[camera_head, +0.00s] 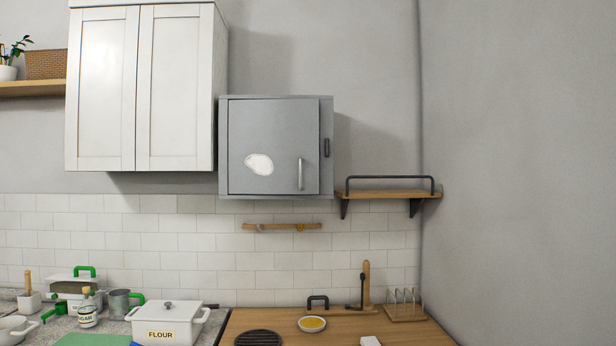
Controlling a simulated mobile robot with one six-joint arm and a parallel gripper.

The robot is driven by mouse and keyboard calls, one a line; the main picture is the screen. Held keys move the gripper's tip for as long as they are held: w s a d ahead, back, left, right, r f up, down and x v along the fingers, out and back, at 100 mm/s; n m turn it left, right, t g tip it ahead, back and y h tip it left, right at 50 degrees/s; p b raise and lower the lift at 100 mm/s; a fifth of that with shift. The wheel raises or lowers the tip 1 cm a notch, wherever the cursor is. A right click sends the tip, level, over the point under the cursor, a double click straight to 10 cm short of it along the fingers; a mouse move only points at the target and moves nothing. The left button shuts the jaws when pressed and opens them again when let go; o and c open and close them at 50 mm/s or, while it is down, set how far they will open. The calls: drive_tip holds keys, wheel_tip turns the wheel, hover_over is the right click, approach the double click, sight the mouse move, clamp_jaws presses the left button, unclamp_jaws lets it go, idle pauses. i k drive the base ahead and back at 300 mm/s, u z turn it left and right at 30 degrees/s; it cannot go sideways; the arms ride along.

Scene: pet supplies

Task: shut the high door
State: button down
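A dark catch (326,148) sits on the frame right of the door. My gripper is not in view.
A white two-door cabinet (140,85) adjoins on the left. A wooden shelf with a black rail (388,194) sticks out at the lower right. A peg rail (282,227) hangs below. Counter items include a flour box (167,325) and a bowl (312,324).

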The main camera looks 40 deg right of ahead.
sight(273, 148)
drive_tip(key=u, duration=0.05)
drive_tip(key=i, duration=0.95)
drive_tip(key=z, duration=0.05)
